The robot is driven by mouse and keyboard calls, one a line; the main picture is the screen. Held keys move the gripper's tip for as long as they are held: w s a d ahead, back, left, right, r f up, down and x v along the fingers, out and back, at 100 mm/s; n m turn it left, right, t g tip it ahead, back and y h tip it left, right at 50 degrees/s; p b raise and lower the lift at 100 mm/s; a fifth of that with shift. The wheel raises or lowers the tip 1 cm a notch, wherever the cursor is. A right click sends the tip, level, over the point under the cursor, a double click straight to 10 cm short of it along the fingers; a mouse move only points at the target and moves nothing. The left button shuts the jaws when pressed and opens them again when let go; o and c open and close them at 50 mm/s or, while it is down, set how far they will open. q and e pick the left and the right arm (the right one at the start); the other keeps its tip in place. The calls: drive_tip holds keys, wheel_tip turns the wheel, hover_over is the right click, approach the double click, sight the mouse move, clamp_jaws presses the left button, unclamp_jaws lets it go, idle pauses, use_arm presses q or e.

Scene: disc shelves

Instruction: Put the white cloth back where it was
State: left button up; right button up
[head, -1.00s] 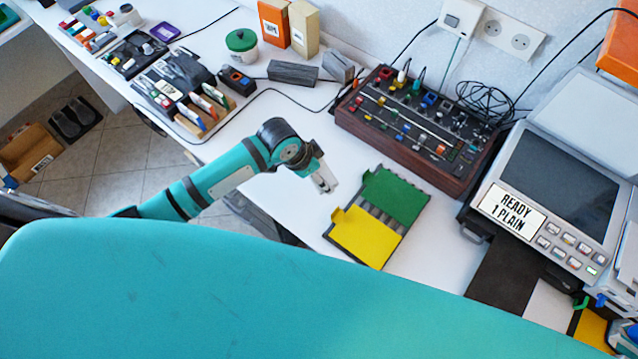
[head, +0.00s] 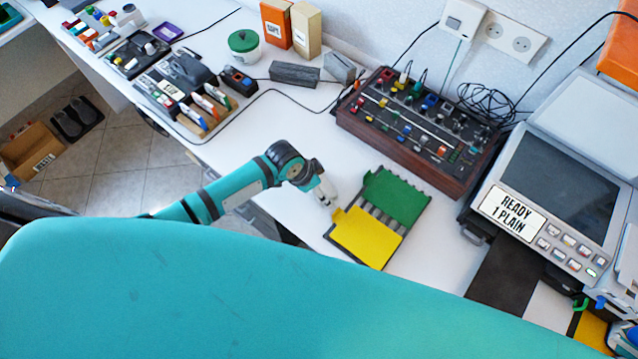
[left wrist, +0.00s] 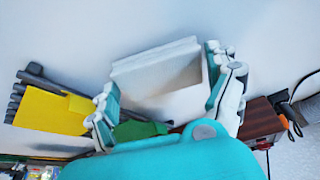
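The white cloth (left wrist: 160,72) shows in the left wrist view as a folded, block-like white piece between the two fingers of my left gripper (left wrist: 168,98). The fingers press on its two sides. In the head view my left gripper (head: 326,197) points down over the white table, just left of the yellow and green rack. There the cloth is hard to tell from the pale fingers and table. I cannot tell whether the cloth touches the tabletop. My right gripper is in neither view.
A slotted rack with a yellow card (head: 368,237) and a green card (head: 396,197) lies close right of the gripper. A wooden-sided control panel (head: 418,130) stands behind, a printer (head: 560,180) at right. Several tools and a tub (head: 244,46) stand back left. Bare table (head: 290,140) lies behind the gripper.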

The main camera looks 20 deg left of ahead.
use_arm(q)
drive_tip(key=shift+o, duration=0.6)
drive_tip(key=shift+r, duration=0.1)
drive_tip(key=shift+r, duration=0.2)
drive_tip(key=v, duration=1.1)
drive_tip(key=shift+s+r, duration=0.15)
drive_tip(key=shift+r, duration=0.2)
